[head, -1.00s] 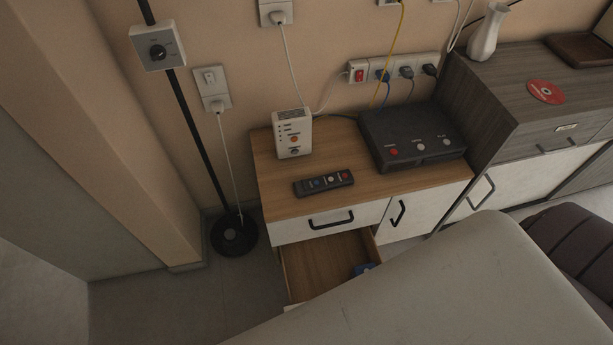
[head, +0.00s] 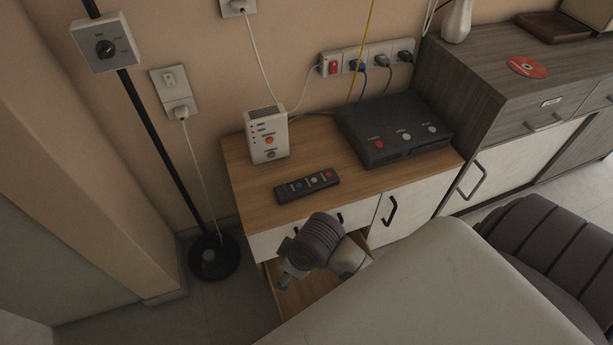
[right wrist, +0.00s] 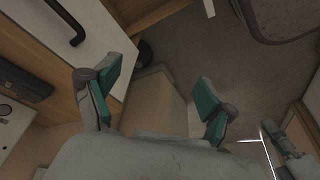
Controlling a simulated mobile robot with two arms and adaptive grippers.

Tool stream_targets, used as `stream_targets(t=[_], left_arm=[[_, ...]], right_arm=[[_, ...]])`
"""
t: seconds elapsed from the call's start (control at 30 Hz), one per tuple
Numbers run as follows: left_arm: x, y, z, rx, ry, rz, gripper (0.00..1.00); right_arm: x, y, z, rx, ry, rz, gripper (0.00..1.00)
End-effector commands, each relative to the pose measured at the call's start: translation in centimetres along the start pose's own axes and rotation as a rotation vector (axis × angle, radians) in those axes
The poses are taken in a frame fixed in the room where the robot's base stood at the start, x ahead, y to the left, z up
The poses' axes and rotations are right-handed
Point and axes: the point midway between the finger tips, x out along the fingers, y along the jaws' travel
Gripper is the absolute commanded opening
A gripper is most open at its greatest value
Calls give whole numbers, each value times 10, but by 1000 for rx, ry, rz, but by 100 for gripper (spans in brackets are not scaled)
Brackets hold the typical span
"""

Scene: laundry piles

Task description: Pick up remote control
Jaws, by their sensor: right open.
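The remote control (head: 307,186) is dark, with several coloured buttons. It lies flat on the wooden top of the low cabinet (head: 250,170) in the head view. Part of my arm shows in front of the cabinet, over the open drawer (head: 277,279) and below the remote. In the right wrist view my right gripper (right wrist: 162,88) is open, its green-lined fingers apart with nothing between them. A dark object (right wrist: 24,83) lies at the left of that view; I cannot tell for certain that it is the remote. My left gripper is not in view.
A white device (head: 266,135) stands behind the remote. A black box (head: 394,132) with buttons is to its right. A black pole on a round base (head: 214,257) stands left of the cabinet. A large pale surface (head: 450,295) fills the lower right.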

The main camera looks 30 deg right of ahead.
Motion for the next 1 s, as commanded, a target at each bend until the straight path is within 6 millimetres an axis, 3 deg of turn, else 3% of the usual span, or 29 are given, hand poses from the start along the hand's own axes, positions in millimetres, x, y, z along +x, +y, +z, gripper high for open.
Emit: stream_targets(t=[0.2, 0.37, 0.47, 0.57, 0.7, 0.8, 1.0], left_arm=[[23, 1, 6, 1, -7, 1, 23], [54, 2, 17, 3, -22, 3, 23], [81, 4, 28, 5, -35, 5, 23], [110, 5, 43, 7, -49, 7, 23], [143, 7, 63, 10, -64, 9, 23], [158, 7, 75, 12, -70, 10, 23], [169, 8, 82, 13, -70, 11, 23]], right_arm=[[-8, 5, -43, -279, -16, -43, 83], [-11, 27, -71, -505, -81, -56, 83], [-17, 58, -88, -650, -158, -56, 83], [-30, 100, -104, -760, -249, -51, 83], [-59, 160, -118, -835, -357, -53, 83], [-80, 191, -123, -852, -403, -60, 83], [-95, 215, -124, -860, -437, -74, 83]])
